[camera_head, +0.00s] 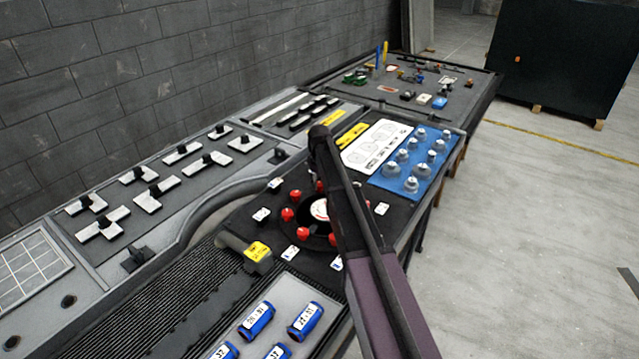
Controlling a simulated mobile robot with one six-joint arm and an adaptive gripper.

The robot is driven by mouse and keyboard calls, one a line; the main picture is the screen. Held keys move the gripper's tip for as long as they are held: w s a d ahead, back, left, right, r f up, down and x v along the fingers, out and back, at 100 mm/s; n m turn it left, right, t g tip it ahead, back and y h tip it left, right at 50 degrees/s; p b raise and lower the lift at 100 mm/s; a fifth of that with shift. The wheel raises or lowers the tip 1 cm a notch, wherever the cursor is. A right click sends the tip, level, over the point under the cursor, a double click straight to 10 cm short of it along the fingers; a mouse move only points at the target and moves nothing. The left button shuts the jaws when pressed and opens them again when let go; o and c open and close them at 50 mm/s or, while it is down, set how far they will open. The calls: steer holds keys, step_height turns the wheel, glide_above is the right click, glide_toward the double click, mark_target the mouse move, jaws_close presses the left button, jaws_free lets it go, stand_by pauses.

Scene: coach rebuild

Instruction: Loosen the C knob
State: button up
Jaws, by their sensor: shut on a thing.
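A dark round fixture (301,219) is set in the black panel in the middle, with several red knobs around a white centre disc (320,209). Red knobs show at its left (287,214), upper left (296,196), front (303,234) and far side (320,185). Small white label cards lie around it; their letters are too small to read, so I cannot tell which knob is C. My gripper (319,177) is small and mostly hidden by my arm. It points down at the far-side red knob and appears shut on it. My arm hides the fixture's right side.
A yellow-labelled block (257,251) sits front left of the fixture. Blue cylinders (305,321) lie on a grey tray in front. A blue board with grey knobs (411,163) is at right. Levers (154,197) line the left. Open floor (520,230) lies right.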

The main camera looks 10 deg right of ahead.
steer(key=shift+s+n, duration=0.15)
steer(key=shift+n, duration=0.95)
steer(key=o, duration=1.2)
steer(key=shift+c, duration=0.2)
steer(key=shift+m, duration=0.3)
